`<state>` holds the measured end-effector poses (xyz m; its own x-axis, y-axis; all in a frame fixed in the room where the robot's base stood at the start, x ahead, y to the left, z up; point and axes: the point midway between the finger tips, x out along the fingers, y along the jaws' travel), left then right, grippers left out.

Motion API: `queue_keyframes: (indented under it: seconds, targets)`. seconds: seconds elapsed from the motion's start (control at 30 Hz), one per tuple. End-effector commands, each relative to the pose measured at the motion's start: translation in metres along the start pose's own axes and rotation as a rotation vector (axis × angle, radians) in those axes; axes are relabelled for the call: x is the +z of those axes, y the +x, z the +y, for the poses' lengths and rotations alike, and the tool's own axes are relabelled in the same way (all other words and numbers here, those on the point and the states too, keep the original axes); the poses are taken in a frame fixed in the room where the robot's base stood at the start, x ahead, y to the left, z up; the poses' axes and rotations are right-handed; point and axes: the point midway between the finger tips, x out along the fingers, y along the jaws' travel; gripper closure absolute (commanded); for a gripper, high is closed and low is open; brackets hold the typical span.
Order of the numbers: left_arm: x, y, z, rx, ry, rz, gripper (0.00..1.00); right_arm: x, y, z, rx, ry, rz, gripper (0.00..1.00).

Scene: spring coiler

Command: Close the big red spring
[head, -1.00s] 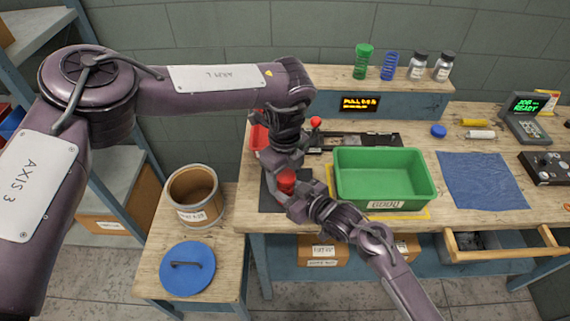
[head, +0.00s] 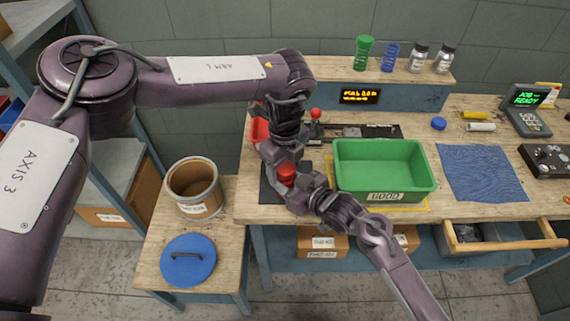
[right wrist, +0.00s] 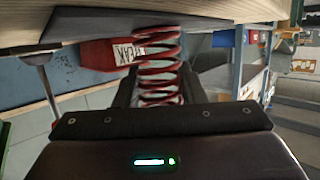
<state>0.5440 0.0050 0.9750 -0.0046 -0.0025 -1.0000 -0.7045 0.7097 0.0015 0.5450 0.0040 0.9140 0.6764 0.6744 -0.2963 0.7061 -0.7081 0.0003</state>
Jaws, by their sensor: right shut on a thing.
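The big red spring (head: 286,173) is at the left end of the bench, largely hidden by my two arms in the head view. In the right wrist view the red spring (right wrist: 158,68) shows its open coils, between the dark fingers of my right gripper (right wrist: 157,90). My right gripper (head: 296,192) is shut on the spring. My left gripper (head: 275,160) hangs down from above, close beside the spring and the right gripper. Its fingertips are hidden, so I cannot tell its opening.
A green bin (head: 430,185) stands just right of the grippers, and a red bin (head: 259,131) is behind left. A lever with a red knob (head: 315,114) stands behind. A cardboard drum (head: 194,190) and blue lid (head: 188,270) sit on the side table. An open drawer (head: 505,245) juts out at right.

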Motion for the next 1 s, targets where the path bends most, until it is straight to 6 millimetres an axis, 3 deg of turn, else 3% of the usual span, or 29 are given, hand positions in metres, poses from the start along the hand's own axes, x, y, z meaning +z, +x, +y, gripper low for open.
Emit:
queue_keyframes:
  seconds: [0.3,0.43,0.8,1.0]
  targets:
    - [0.0,-0.001,0.0,-0.001,0.0,0.0,0.29,-0.001,0.0,0.0,0.0,-0.001,0.002,1.0]
    - [0.001,-0.01,-0.001,-0.002,0.0,0.0,0.29,-0.001,0.0,0.0,-0.001,-0.001,0.002,1.0]
    - [0.001,-0.084,-0.001,-0.003,-0.001,0.0,0.29,-0.001,0.0,0.0,-0.001,-0.001,0.002,1.0]
    - [0.001,-0.112,-0.001,-0.001,0.0,-0.001,0.29,-0.001,0.0,0.0,-0.001,-0.001,0.002,1.0]
